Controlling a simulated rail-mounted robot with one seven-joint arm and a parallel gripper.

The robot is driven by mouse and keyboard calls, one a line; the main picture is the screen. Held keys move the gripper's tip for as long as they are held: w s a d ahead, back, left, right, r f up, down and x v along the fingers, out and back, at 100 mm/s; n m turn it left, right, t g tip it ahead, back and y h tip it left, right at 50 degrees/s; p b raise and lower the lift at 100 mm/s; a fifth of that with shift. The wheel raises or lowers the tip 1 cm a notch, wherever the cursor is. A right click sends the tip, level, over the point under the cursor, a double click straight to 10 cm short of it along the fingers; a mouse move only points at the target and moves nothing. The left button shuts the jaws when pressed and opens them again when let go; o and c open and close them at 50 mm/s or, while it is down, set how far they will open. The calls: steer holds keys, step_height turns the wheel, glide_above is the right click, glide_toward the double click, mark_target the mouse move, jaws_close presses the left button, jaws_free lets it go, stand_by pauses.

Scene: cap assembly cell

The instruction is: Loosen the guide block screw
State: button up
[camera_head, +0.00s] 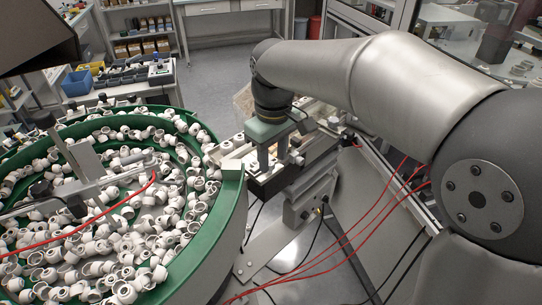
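My gripper (272,162) points down over the linear feed track (318,150), just right of the green bowl's rim. Two grey fingers show below the gripper body, with some space between them. Their tips are at or just above the track unit. The guide block and its screw are too small, or too hidden by the gripper, to make out. I cannot tell whether the fingers touch anything or hold the screw.
A green bowl feeder (232,205) full of white caps fills the left side. Red hoses (345,238) and black cables run below the track at the right. A bench with a blue bin (77,82) and shelves stand behind. Open floor (226,80) lies between.

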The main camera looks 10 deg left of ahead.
mark_target(272, 163)
steer(key=shift+s+a, duration=0.15)
steer(key=shift+s, duration=0.05)
step_height(272, 163, up, 17)
steer(key=shift+r, duration=0.2)
stand_by(0.5)
